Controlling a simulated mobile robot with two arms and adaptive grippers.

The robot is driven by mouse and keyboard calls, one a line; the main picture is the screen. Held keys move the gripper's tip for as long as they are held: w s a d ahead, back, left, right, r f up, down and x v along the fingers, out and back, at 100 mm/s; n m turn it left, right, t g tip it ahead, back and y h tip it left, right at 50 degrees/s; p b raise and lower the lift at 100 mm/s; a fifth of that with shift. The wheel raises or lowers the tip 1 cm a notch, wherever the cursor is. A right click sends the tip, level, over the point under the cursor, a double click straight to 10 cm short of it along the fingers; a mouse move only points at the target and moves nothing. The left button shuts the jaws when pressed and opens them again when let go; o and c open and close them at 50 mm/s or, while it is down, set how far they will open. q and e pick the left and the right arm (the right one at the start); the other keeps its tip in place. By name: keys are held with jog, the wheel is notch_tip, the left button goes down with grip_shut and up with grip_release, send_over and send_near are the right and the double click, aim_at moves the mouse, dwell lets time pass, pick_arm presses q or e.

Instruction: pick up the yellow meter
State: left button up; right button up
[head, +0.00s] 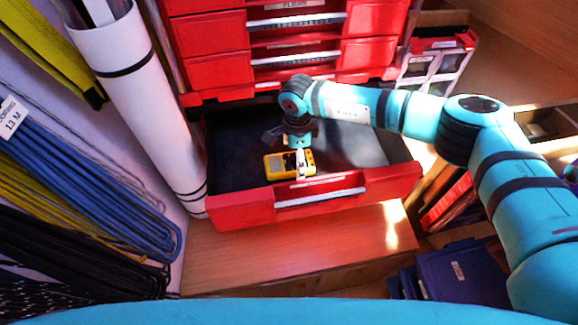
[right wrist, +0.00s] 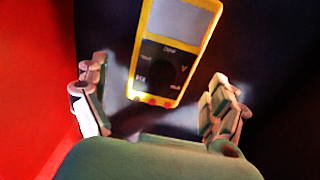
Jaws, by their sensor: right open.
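The yellow meter (head: 276,166) lies in the open red drawer (head: 245,209), near its front wall. It has a yellow rim and a dark face. In the right wrist view the meter (right wrist: 172,60) shows its grey screen and dial, just beyond and between the fingers. My right gripper (head: 300,165) reaches down into the drawer at the meter's right part. In the right wrist view my right gripper (right wrist: 158,105) is open, with one finger on each side and nothing between the tips. My left gripper is not in view.
Closed red drawers (head: 210,37) rise behind the open one. A white roll (head: 135,90) stands at its left, beside hanging coiled blue lines (head: 90,165). Blue binders (head: 465,275) sit low at the right. The wooden surface (head: 330,240) before the drawer is clear.

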notch_tip(320, 180, down, 2)
jog(key=shift+f+b, duration=0.15)
jog(key=shift+b, duration=0.2)
jog(key=shift+w, duration=0.1)
jog(key=c, duration=1.4)
jog(key=shift+a, duration=0.1)
